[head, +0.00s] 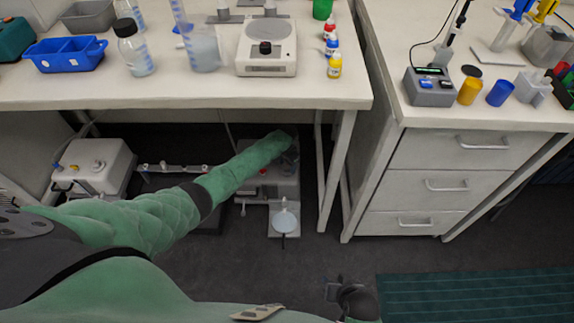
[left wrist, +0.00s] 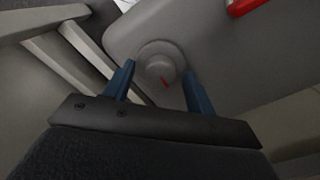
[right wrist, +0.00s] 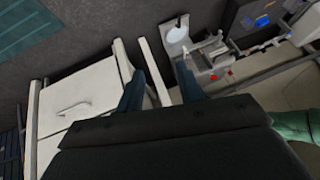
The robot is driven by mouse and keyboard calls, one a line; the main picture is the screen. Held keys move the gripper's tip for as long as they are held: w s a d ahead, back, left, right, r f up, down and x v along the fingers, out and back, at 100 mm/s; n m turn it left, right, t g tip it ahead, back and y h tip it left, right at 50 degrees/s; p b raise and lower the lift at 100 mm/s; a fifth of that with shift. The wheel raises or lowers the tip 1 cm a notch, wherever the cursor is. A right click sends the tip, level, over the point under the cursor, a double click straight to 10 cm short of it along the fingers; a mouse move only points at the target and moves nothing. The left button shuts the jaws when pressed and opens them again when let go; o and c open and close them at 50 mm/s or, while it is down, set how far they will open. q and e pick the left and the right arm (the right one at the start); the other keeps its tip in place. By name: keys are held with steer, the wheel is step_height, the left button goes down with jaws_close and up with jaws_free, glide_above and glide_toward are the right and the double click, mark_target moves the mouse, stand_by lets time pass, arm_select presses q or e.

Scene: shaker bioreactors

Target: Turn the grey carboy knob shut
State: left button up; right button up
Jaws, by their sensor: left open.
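In the left wrist view a round grey knob (left wrist: 157,62) with a small red mark sits on a round base on a grey panel (left wrist: 225,55). The red mark points down and slightly right in that view. My left gripper (left wrist: 158,76) is open, with one blue finger on each side of the knob. I cannot tell whether either finger touches it. In the head view my left arm reaches under the bench, and the knob is hidden there. My right gripper (right wrist: 158,88) is open and empty, held away over the floor.
A grey unit (head: 268,188) with a round white part (head: 285,220) stands on the floor under the bench (head: 330,88). A white machine (head: 95,165) stands to its left. A drawer cabinet (head: 435,185) is at the right. A red part (left wrist: 245,6) is near the knob.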

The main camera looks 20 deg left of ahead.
mark_target(287, 166)
arm_select(q)
step_height(287, 166, up, 8)
steer(key=shift+f, duration=0.2)
arm_select(e)
step_height(287, 166, up, 3)
steer(key=shift+d+f, duration=0.1)
steer(key=shift+s+f+g, duration=0.15)
steer(key=shift+f+g, duration=0.1)
steer(key=shift+g, duration=0.05)
